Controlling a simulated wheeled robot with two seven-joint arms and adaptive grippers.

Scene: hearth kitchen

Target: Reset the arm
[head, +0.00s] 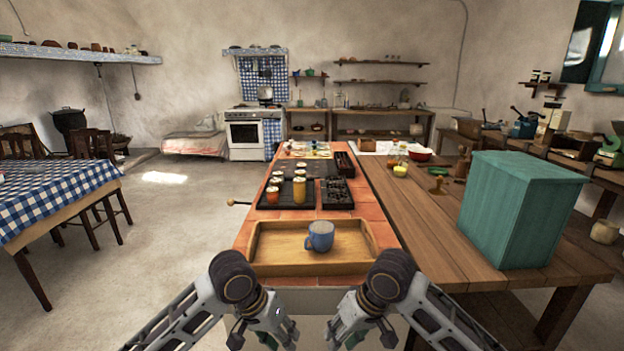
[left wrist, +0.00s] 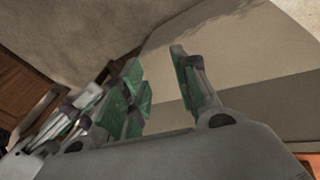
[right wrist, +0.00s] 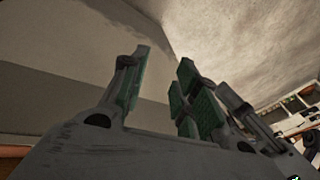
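My left gripper (head: 264,340) hangs low at the bottom of the head view, in front of the near end of the counter. My right gripper (head: 360,338) hangs beside it to the right, at a similar height. In the left wrist view the left gripper (left wrist: 157,82) has its green-padded fingers apart with nothing between them. In the right wrist view the right gripper (right wrist: 158,82) also has its fingers apart and is empty. Both grippers are clear of the tray and the counter items.
A wooden tray (head: 270,268) with a blue mug (head: 320,236) lies at the near end of the tiled counter. Behind it are several jars on a dark stovetop (head: 270,201). A teal box (head: 520,209) stands on the wooden table (head: 440,237) at right. Open floor lies left.

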